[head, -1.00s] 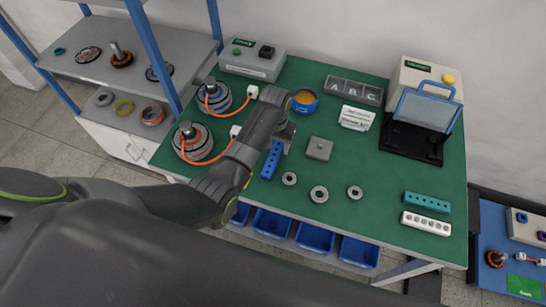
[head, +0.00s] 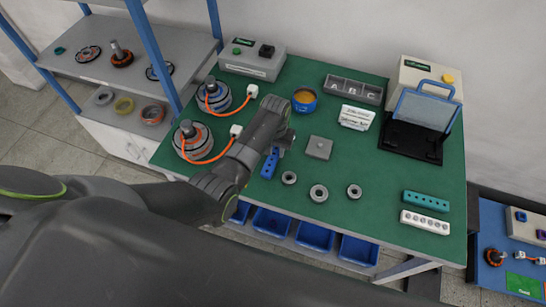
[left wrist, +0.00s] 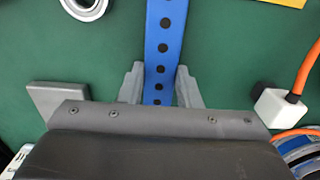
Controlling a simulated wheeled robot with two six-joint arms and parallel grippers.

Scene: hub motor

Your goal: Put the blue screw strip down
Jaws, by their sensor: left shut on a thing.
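The blue screw strip (head: 269,166) is a long, narrow bar with a row of dark holes. In the head view it shows over the green table, left of the grey rings, partly hidden by my left gripper (head: 280,149). In the left wrist view the strip (left wrist: 164,45) runs between the two fingers of my left gripper (left wrist: 160,86), which is shut on it. The strip appears at or close to the table surface; I cannot tell whether it touches. My right gripper is not in view.
A grey square block (head: 319,148) and several grey rings (head: 318,193) lie to the right. Two motors (head: 194,142) with orange cables stand to the left. A teal strip (head: 426,202) and a white strip (head: 425,222) lie at the front right. Green table space is clear between rings and strips.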

